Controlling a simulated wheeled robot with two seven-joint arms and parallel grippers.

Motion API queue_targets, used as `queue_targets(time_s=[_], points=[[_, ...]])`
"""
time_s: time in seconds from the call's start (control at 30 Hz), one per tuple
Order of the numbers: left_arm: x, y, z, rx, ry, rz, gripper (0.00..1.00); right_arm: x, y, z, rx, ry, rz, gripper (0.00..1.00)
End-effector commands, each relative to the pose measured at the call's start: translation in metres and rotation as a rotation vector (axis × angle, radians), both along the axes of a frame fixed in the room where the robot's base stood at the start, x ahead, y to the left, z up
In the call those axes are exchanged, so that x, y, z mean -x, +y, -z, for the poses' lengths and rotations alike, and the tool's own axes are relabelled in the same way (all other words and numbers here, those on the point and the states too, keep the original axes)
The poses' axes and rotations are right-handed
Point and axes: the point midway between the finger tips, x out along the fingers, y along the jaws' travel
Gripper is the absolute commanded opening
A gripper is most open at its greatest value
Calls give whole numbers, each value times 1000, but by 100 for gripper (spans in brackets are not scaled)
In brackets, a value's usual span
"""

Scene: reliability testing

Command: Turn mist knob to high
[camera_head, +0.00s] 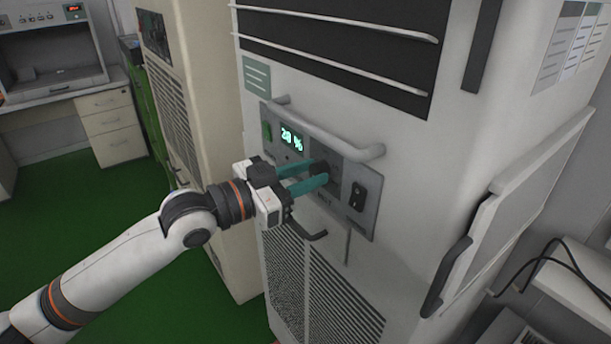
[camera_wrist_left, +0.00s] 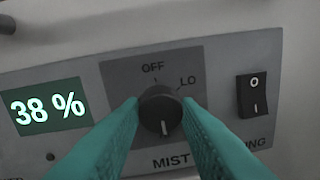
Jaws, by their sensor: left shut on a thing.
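The mist knob (camera_wrist_left: 161,110) is a round black dial on a grey panel, with the word MIST below it. OFF and LO are printed above and upper right of it. Its white mark points down, toward MIST. In the head view the knob (camera_head: 321,167) is a dark shape partly hidden by my fingers. My left gripper (camera_head: 326,172) has teal fingers, one on each side of the knob, and is shut on it. Any label right of the knob is covered by a finger. My right gripper is in neither view.
The panel has a display (camera_wrist_left: 49,107) reading 38 % and a black rocker switch (camera_wrist_left: 252,97) to the right. A handle bar (camera_head: 325,130) runs above the panel. A beige cabinet (camera_head: 185,90) stands to the left. Green floor (camera_head: 110,235) is open at left.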

Motion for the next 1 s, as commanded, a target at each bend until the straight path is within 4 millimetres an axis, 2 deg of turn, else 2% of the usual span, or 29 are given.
queue_targets(time_s=[0.63,0.67,0.77,0.8,1.0], points=[[0,0,3,-37,-39,0,7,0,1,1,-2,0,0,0],[0,0,3,-37,-39,0,31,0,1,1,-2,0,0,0],[0,0,3,-36,-40,0,47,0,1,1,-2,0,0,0],[0,0,2,-35,-40,1,51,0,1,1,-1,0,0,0],[0,0,1,-34,-41,0,51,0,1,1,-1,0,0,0]])
